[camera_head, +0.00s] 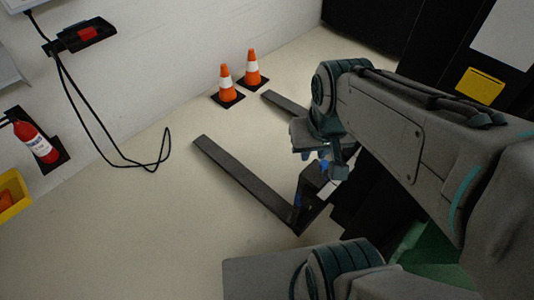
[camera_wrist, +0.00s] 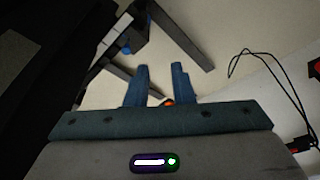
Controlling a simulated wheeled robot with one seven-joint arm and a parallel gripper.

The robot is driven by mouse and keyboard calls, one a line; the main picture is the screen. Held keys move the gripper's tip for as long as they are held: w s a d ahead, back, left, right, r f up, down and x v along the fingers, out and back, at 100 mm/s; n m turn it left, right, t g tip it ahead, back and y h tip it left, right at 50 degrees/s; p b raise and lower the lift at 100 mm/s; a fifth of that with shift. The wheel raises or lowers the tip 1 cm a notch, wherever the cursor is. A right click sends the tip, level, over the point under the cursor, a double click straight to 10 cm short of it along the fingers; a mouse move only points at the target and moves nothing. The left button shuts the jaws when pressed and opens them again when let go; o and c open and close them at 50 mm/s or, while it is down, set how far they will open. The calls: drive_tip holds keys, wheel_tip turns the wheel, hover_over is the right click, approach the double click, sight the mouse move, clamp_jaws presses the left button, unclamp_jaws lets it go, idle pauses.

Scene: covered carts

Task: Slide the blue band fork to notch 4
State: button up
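Two dark forks lie low over the floor. The near fork (camera_head: 240,178) runs from its tip at the left to an upright heel with a small blue mark (camera_head: 298,199); it also shows in the wrist view (camera_wrist: 182,40). The far fork (camera_head: 286,103) is partly hidden behind my arm. A second blue spot (camera_wrist: 125,49) shows on the dark frame in the wrist view. I cannot tell which mark is the band, and no notch numbers are readable. My gripper (camera_head: 334,170) is above the carriage; its fingers (camera_wrist: 160,68) are apart with nothing visible between them.
Two orange cones (camera_head: 227,85) stand by the white wall behind the forks. A black cable (camera_head: 110,145) hangs from the wall onto the floor. A red extinguisher (camera_head: 36,139) and a yellow bin (camera_head: 12,196) are at the left. The floor left of the near fork is clear.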

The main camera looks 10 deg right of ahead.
drive_tip(key=f+n+g+h+b, duration=0.1)
drive_tip(key=f, duration=0.2)
drive_tip(key=d+f+n+g+h+b, duration=0.1)
drive_tip(key=f+g+b, duration=0.1)
drive_tip(key=f, duration=0.2)
drive_tip(key=f+n+g+h+b, duration=0.1)
drive_tip(key=f+n, duration=0.1)
drive_tip(key=f, duration=0.2)
drive_tip(key=shift+s+d+g+h, duration=0.1)
drive_tip(key=shift+d+g+h, duration=0.2)
drive_tip(key=shift+h, duration=0.1)
clamp_jaws()
drive_tip(key=n+t+h+b, duration=1)
drive_tip(key=n+h+b, duration=0.15)
drive_tip(key=n, duration=0.85)
approach(311, 183)
drive_tip(key=s+a+r, duration=0.2)
drive_tip(key=a+r, duration=0.1)
drive_tip(key=r, duration=0.1)
drive_tip(key=x, duration=0.9)
drive_tip(key=b+x, duration=0.1)
drive_tip(key=x, duration=0.3)
drive_tip(key=shift+w+d+r, duration=0.25)
drive_tip(key=shift+w+d, duration=0.05)
drive_tip(key=shift+w, duration=0.05)
